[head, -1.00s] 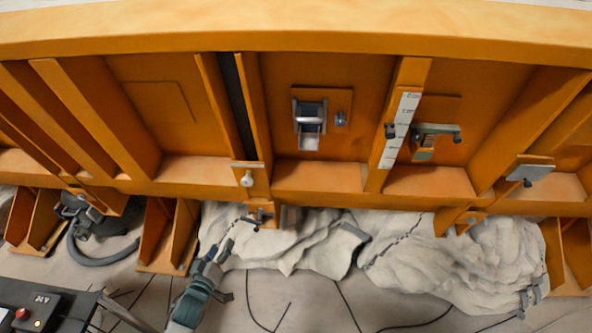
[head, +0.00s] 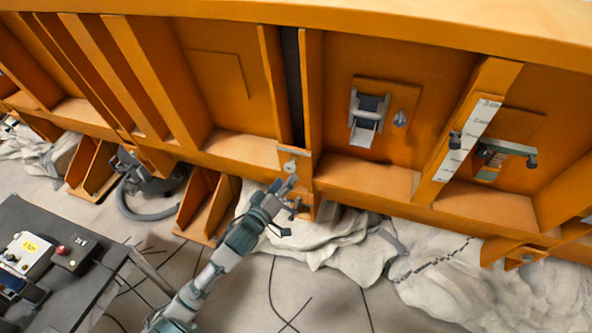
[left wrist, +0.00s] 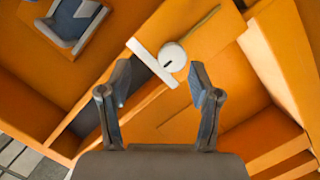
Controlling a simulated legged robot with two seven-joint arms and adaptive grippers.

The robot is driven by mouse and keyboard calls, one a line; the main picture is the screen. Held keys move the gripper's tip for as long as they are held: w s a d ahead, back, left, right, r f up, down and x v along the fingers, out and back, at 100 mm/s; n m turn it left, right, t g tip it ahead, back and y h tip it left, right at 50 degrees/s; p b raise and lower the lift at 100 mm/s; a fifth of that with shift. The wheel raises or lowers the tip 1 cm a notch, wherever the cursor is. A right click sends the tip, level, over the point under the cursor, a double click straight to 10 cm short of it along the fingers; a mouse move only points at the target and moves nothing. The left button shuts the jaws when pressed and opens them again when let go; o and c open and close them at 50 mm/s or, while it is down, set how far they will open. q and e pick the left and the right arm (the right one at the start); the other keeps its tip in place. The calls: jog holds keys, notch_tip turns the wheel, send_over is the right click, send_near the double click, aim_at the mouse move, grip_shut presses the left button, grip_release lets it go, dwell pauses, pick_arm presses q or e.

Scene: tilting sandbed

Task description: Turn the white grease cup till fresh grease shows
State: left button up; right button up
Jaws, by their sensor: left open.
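The white grease cup (head: 290,166) sits on a small plate (head: 309,158) on the orange frame, under a dark vertical strip. My left gripper (head: 284,190) is just below it in the head view, open and apart from it as far as I can tell. In the left wrist view the cup (left wrist: 172,57) is a round white knob with a small dark slot, beside a pale bar (left wrist: 149,65). It lies ahead of the open fingers (left wrist: 160,78), a little right of their middle. I see no fresh grease. My right gripper is not in view.
Orange ribs and ledges (head: 367,181) border the cup on both sides. A bracket with a pale roller (head: 366,118) and a white scale (head: 468,138) are to the right. A dark cart (head: 72,240) with a red button stands at lower left. Pale rock-like heaps (head: 342,240) lie below.

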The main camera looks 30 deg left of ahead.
aim_at(288, 169)
pick_arm(q)
jog(key=w+a, duration=0.2)
jog(key=w, duration=0.1)
jog(key=w+a+f, duration=0.1)
jog(key=w+a, duration=0.1)
jog(key=shift+w, duration=0.25)
jog(key=shift+w+d, duration=0.15)
jog(key=shift+w, duration=0.05)
jog(key=shift+w+d+r, duration=0.1)
jog(key=shift+d+r, duration=0.05)
jog(key=shift+d, duration=0.45)
jog(key=shift+w+d+r, duration=0.1)
jog(key=shift+d, duration=0.6)
jog(key=shift+c, duration=1.1)
jog(key=shift+s+r, duration=0.1)
jog(key=c, duration=0.4)
jog(key=shift+a, duration=0.45)
jog(key=c, duration=0.4)
jog(key=shift+a, duration=0.3)
jog(key=shift+c, duration=0.7)
jog(key=shift+a, duration=0.1)
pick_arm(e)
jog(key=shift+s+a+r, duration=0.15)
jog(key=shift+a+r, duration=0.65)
